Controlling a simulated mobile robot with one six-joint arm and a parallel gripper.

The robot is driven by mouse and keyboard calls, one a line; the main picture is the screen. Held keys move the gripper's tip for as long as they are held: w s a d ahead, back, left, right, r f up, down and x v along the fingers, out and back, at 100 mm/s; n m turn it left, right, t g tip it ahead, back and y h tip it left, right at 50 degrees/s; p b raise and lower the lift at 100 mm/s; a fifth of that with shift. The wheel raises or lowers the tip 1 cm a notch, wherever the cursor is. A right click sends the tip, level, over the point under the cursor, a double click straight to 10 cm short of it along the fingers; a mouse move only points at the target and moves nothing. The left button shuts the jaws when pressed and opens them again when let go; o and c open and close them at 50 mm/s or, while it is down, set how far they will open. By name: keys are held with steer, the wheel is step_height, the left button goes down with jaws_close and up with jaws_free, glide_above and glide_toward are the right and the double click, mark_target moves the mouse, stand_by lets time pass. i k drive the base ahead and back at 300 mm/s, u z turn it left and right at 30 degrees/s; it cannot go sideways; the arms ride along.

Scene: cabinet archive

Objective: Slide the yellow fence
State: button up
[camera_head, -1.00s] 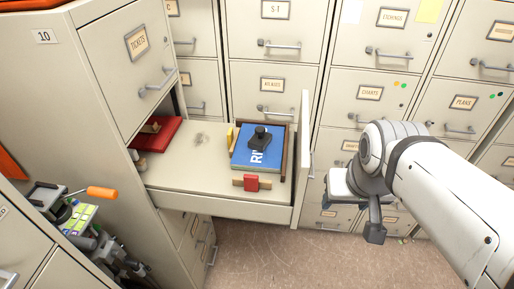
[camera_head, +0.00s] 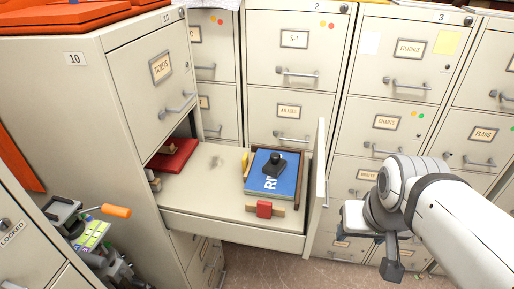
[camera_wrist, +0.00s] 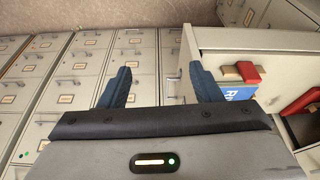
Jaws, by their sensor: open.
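The yellow fence (camera_head: 244,161) is a small upright yellow piece in the open drawer (camera_head: 235,227), at the left edge of a blue book (camera_head: 262,184). A black knobbed object (camera_head: 274,163) sits on the book. A red block on a wooden strip (camera_head: 264,209) stands in front of the book and also shows in the wrist view (camera_wrist: 248,73). My gripper (camera_wrist: 159,80) is open and empty, with its two dark fingers apart. It is outside the drawer, beyond its right side in the head view. I cannot make out the fence in the wrist view.
A red item (camera_head: 174,158) lies at the drawer's left rear. The drawer's tall front panel (camera_head: 315,190) stands between the book and my arm. Cabinets (camera_head: 395,110) line the back. A cluttered device with an orange handle (camera_head: 116,211) is at the lower left.

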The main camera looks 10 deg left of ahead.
mark_target(246, 165)
steer(key=z, duration=0.45)
steer(key=k, duration=1)
steer(key=u, duration=0.85)
steer(key=i, duration=1.65)
steer(key=u, duration=0.05)
